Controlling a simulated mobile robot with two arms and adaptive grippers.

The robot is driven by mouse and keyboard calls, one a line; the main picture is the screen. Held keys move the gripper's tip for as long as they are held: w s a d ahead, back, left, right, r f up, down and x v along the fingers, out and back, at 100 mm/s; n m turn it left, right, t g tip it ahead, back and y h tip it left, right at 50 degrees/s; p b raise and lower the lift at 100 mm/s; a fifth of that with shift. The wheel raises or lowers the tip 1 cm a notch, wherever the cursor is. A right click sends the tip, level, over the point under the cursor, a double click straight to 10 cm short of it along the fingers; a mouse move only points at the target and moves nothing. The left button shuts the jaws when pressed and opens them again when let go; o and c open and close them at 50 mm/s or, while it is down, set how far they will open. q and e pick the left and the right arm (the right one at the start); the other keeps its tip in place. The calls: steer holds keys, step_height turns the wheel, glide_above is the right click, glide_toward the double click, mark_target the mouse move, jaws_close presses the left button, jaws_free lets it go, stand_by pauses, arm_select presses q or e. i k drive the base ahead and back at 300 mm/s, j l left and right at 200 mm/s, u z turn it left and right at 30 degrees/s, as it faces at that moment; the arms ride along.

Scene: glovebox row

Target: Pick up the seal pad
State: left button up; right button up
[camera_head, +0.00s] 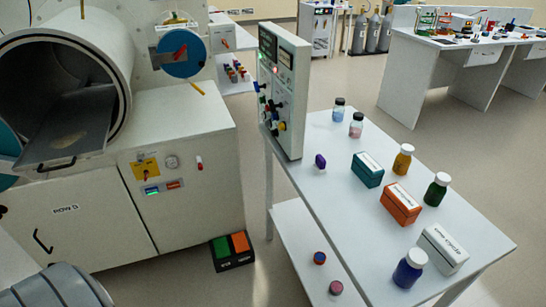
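I cannot tell for sure which thing is the seal pad. Small candidates are a purple round piece (320,161) standing on the white table (345,215) near the panel, and two small round pieces on the lower shelf, one blue and red (319,257), one pinkish (336,287). Teal (367,170), orange (401,204) and white (442,250) boxes stand in a row on the table; the white one's label seems to read "one cycle". Neither of my grippers shows.
Several capped bottles, such as the blue one (409,268), stand along the table. An upright instrument panel (285,90) is at its far left. The glovebox (185,125) has an open round port with a slid-out tray (85,115). A green-orange pedal (232,250) lies on the floor.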

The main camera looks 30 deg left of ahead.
mark_target(320, 165)
steer(key=u, duration=1.9)
steer(key=z, duration=1.25)
steer(key=i+j, duration=0.2)
steer(key=i+j+z, duration=0.1)
steer(key=j, duration=0.35)
steer(key=i+j, duration=0.45)
steer(key=j, duration=0.2)
steer(key=z, duration=0.05)
